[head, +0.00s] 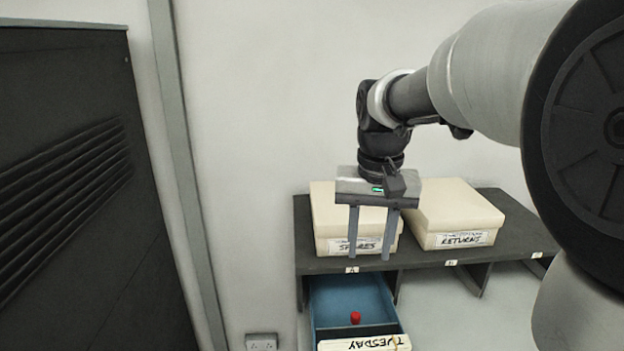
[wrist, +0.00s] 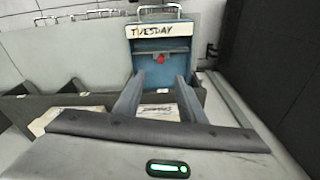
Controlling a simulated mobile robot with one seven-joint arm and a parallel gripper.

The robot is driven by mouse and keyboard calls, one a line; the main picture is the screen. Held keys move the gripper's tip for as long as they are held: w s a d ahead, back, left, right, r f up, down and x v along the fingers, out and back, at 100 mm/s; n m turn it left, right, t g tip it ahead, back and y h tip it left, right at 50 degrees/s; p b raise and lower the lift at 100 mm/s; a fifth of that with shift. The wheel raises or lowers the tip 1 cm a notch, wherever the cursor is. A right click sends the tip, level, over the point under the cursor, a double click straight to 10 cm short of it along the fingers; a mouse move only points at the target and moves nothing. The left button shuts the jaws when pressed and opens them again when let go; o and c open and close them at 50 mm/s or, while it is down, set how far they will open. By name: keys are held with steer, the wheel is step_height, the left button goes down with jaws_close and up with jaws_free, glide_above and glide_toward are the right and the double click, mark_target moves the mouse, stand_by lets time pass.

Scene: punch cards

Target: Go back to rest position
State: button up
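My gripper (head: 369,256) hangs pointing down in front of the SPARES box, above the shelf unit's front edge. Its two fingers are apart with nothing visible between them. The wrist view also shows the spread fingers of my gripper (wrist: 160,85). Below it, a blue drawer (head: 340,294) stands pulled out under the label A, with a small red object (head: 355,317) inside. The drawer also shows in the wrist view (wrist: 148,71), with a TUESDAY label (wrist: 162,30) at its front end.
The SPARES box (head: 330,215) and the RETURNS box (head: 455,210) sit on the dark shelf unit (head: 512,240). A dark vented cabinet (head: 65,190) stands at left. A wall socket (head: 262,341) is low on the wall. The space between cabinet and shelf unit looks clear.

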steer(key=s+r+n+t+p, duration=0.1)
steer(key=s+r+t+p, duration=0.1)
steer(key=s, duration=0.6)
steer(key=s+r+n+t+p, duration=0.1)
steer(key=s+r+t+p, duration=0.1)
steer(key=s, duration=0.7)
steer(key=shift+r, duration=0.15)
